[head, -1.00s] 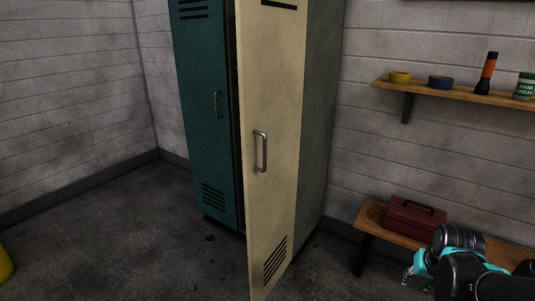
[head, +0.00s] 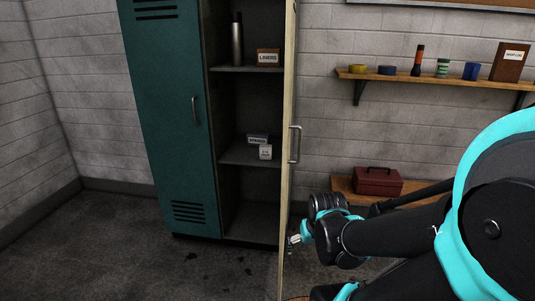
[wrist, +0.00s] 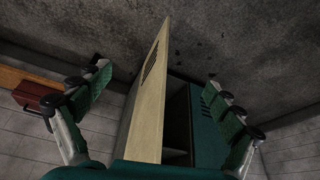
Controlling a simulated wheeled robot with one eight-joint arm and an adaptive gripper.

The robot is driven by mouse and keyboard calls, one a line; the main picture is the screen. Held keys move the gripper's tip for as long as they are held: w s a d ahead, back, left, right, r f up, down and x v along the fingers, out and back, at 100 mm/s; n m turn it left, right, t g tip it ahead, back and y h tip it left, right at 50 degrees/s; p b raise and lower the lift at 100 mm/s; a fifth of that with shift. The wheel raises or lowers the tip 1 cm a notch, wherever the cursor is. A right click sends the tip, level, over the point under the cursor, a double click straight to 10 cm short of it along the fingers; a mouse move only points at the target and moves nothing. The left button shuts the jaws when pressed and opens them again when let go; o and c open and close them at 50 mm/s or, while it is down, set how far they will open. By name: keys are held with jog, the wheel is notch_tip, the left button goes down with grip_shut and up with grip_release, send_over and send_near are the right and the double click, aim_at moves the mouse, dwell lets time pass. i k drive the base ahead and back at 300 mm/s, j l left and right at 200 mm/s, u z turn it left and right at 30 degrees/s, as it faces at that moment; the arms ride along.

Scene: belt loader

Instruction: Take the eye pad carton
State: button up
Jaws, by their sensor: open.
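A small white carton (head: 265,152) stands at the front of the locker's middle shelf; its print is too small to read surely, but it looks like the eye pad carton. Another small labelled box (head: 257,139) sits just behind it. The cream locker door (head: 287,190) stands open, seen nearly edge-on, with its handle (head: 295,144) on the right side. My gripper (head: 293,240) is low beside the door's right face, below the handle. In the wrist view my open gripper (wrist: 160,112) has its fingers apart, with the door (wrist: 150,100) showing between them. The cartons are not visible there.
The upper shelf holds a dark bottle (head: 237,40) and a liners box (head: 268,56). A closed teal locker (head: 165,110) adjoins on the left. A bench with a red toolbox (head: 377,181) and a wall shelf (head: 440,80) are right. Floor at left is clear.

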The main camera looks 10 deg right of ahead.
aim_at(265, 149)
jog(key=i+j, duration=0.45)
jog(key=j, duration=0.2)
jog(key=i+j, duration=0.45)
jog(key=j, duration=0.15)
jog(key=i+j, duration=0.45)
jog(key=j, duration=0.2)
jog(key=u, duration=0.05)
